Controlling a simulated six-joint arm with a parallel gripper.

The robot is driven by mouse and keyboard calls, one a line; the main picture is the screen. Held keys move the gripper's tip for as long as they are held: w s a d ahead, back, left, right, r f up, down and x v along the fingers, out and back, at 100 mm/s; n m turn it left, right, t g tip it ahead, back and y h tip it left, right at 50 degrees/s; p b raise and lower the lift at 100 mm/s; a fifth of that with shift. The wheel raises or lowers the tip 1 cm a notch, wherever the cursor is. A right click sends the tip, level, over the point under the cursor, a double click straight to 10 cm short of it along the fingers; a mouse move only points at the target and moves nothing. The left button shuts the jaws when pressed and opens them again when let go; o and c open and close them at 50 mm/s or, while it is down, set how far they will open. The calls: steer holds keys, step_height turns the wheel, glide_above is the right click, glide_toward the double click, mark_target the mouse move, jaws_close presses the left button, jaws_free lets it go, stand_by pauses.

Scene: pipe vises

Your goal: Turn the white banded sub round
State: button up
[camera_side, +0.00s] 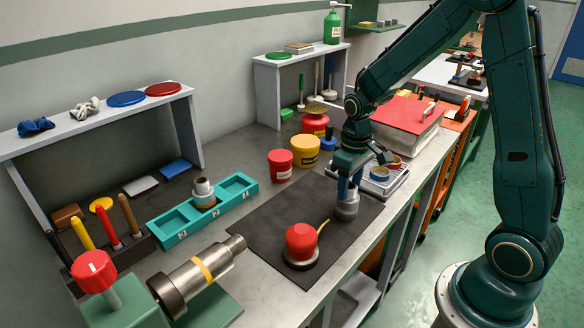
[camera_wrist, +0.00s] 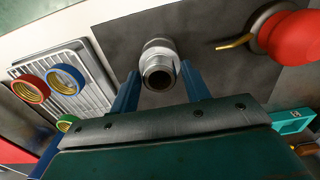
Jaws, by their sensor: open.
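A grey metal sub (camera_side: 346,206) stands upright near the right edge of the dark mat (camera_side: 262,222). In the wrist view the sub (camera_wrist: 158,50) shows its threaded, hollow end towards me, with a paler collar beyond it; I cannot make out a clear white band. My gripper (camera_side: 349,186) points down at the top of the sub. In the wrist view my gripper (camera_wrist: 160,72) is open, with one blue finger on each side of the sub's near end. I cannot tell whether either finger touches it. Part of the sub's top is hidden by the fingers in the side view.
A wire tray (camera_side: 398,180) with coloured rings is behind the sub. A teal three-bay holder (camera_side: 170,228) carries another sub (camera_side: 204,193). A vise clamps a yellow-banded pipe (camera_side: 200,271).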

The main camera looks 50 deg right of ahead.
steer(key=m, duration=0.8)
steer(key=shift+m, duration=0.3)
steer(key=m, duration=0.4)
steer(key=shift+m, duration=0.9)
steer(key=shift+m, duration=1.4)
steer(key=c, duration=0.9)
